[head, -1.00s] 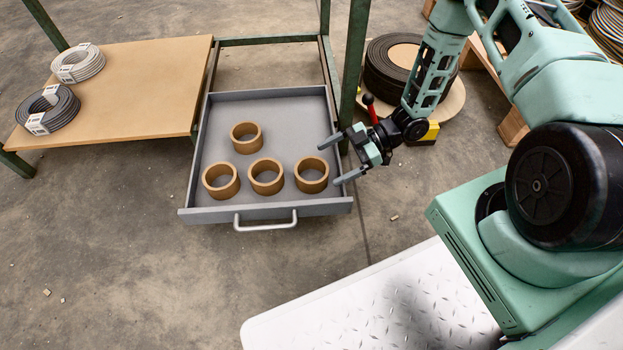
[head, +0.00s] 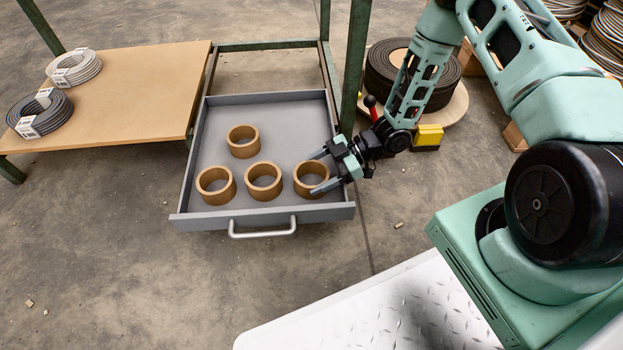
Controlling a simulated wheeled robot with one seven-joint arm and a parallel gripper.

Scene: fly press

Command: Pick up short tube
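Several short brown tubes stand on end in an open grey drawer (head: 208,138). Three form a front row: a left tube (head: 216,198), a middle tube (head: 263,193) and a right tube (head: 309,193). Another tube (head: 243,152) stands behind them. My gripper (head: 320,172) is open at the drawer's right side. Its two fingers point left and reach to the right tube, one near its back and one near its front. I cannot tell whether the fingers touch the tube or are still above it.
A wooden board (head: 130,95) on the left bears a white coil (head: 75,68) and a dark coil (head: 40,113). A green post (head: 355,65) rises just behind my gripper. A black reel (head: 400,75) and a yellow block (head: 428,136) are beyond. The drawer handle (head: 262,231) faces front.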

